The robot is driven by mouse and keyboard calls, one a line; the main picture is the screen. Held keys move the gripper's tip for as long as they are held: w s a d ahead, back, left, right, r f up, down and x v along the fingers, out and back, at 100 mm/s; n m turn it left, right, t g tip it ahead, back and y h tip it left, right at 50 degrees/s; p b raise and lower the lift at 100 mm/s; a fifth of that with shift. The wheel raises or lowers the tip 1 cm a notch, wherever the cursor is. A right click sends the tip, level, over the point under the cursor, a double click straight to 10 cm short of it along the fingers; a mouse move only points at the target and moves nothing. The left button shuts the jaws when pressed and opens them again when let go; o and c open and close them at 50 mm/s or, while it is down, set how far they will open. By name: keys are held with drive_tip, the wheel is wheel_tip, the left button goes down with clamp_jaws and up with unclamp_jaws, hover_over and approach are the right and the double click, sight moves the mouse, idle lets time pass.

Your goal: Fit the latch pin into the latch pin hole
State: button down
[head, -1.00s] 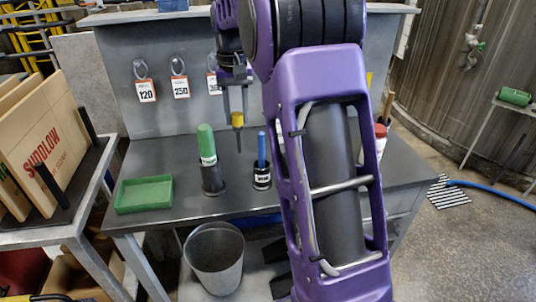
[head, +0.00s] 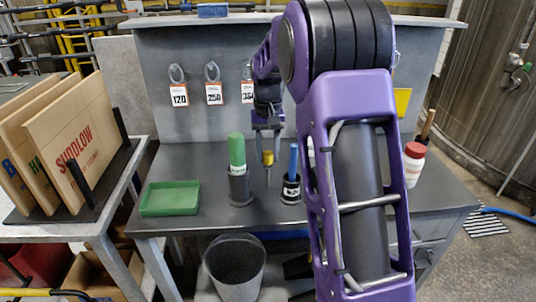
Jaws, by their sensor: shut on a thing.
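My gripper (head: 267,146) points down over the grey workbench (head: 330,205), partly behind my purple arm. It is shut on a latch pin (head: 268,158) with a yellow head and a thin dark shaft. The pin hangs about upright between a green-topped dark cylinder (head: 237,165) and a small black holder (head: 291,188) with a blue rod. I cannot tell whether its tip touches the bench. I cannot make out the latch pin hole.
A green tray (head: 170,198) lies at the bench's left. Tags (head: 214,93) hang on the back panel. A white jar with a red lid (head: 413,165) stands at the right. A grey bin (head: 235,270) stands below. Wooden boards (head: 75,140) stand at the left.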

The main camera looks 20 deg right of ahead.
drive_tip(key=c, duration=0.5)
unclamp_jaws()
